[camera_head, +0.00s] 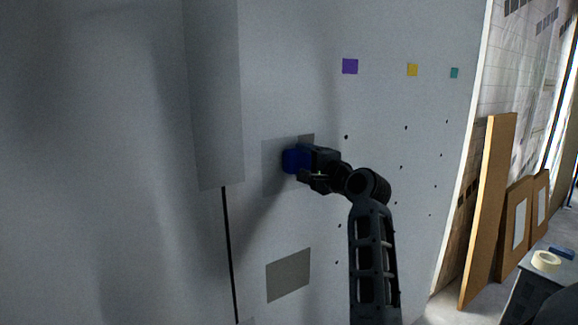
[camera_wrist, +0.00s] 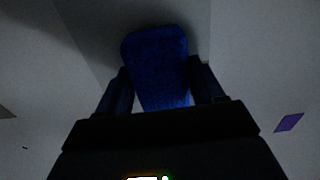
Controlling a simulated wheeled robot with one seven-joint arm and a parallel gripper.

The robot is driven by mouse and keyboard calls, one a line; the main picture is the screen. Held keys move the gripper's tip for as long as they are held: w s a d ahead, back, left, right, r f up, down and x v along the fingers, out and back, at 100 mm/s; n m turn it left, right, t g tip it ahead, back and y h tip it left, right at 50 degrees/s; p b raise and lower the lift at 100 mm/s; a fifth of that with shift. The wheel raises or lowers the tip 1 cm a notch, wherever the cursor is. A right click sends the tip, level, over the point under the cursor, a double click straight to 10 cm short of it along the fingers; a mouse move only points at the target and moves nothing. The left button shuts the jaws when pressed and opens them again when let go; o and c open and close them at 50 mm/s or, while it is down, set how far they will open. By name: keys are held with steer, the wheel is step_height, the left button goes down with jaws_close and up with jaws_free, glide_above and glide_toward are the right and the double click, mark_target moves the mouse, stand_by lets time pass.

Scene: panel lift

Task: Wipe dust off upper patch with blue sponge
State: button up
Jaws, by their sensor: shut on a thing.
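My gripper (camera_head: 304,165) is shut on the blue sponge (camera_head: 292,161) and holds it up at the wall panel. In the wrist view the sponge (camera_wrist: 157,68) sits between the two fingers (camera_wrist: 160,90). The upper patch (camera_head: 270,172) is a grey rectangle on the panel. The sponge lies over its middle, and my gripper hides part of its right side. The left part of the patch looks lighter than the grey strip at its upper right (camera_head: 306,139). I cannot tell whether the sponge touches the surface.
A lower grey patch (camera_head: 288,275) is below on the panel. Purple (camera_head: 350,66), yellow (camera_head: 412,70) and teal (camera_head: 454,73) squares are at the upper right, above small dark dots. Wooden boards (camera_head: 488,210) and a table with a tape roll (camera_head: 546,261) stand at right.

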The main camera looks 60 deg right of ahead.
steer(key=shift+s+d, duration=2.1)
steer(key=shift+d, duration=1.4)
steer(key=shift+w+a, duration=0.5)
steer(key=shift+a, duration=0.4)
steer(key=shift+w+a, duration=0.55)
steer(key=shift+a, duration=0.35)
steer(key=shift+w+a, duration=0.5)
steer(key=shift+a, duration=0.4)
steer(key=v, duration=0.7)
